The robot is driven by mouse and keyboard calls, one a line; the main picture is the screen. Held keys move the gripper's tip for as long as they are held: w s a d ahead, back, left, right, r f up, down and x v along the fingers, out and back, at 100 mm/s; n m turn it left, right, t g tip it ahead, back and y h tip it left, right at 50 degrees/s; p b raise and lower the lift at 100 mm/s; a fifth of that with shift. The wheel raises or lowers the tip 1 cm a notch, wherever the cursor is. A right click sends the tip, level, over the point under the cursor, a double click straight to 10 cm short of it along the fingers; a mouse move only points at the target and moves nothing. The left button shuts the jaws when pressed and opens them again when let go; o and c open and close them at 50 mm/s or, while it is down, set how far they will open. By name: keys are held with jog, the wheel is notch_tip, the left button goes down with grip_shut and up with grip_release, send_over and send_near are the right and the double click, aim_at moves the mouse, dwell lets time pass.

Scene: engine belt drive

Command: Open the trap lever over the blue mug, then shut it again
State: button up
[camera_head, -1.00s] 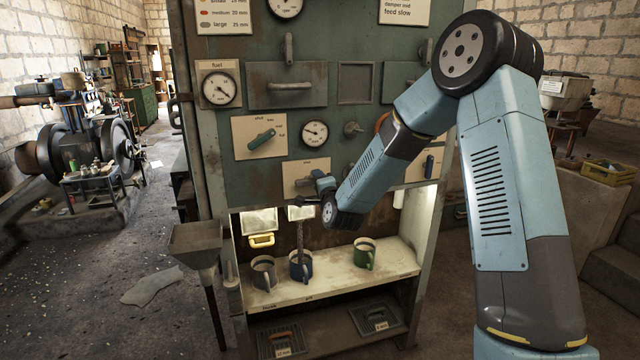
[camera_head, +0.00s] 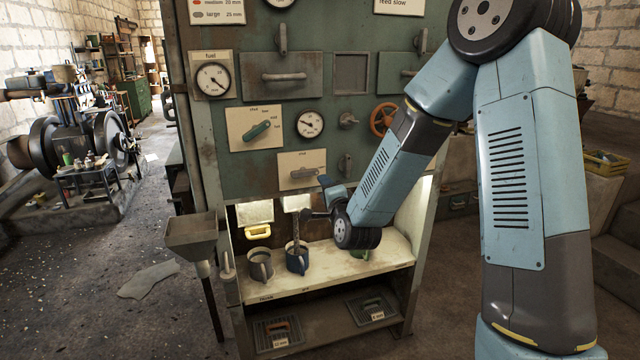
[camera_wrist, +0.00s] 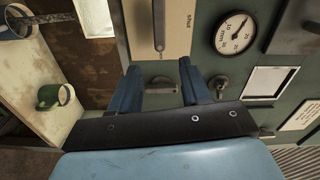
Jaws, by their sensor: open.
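The trap lever (camera_head: 303,174) is a grey bar on a pale plate above the blue mug (camera_head: 297,260). It lies about level, and the wrist view shows the lever (camera_wrist: 158,22) beside the word "shut". A dark stream comes down from above into the blue mug, which also shows in the wrist view (camera_wrist: 14,26). My gripper (camera_head: 322,194) is in front of the panel, just right of and below the lever plate.
A green mug (camera_wrist: 54,96) stands right on the shelf (camera_head: 330,275), mostly hidden by my arm in the head view. A grey knob (camera_wrist: 161,82) sits behind the finger gap.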

jog(key=shift+v, duration=1.2)
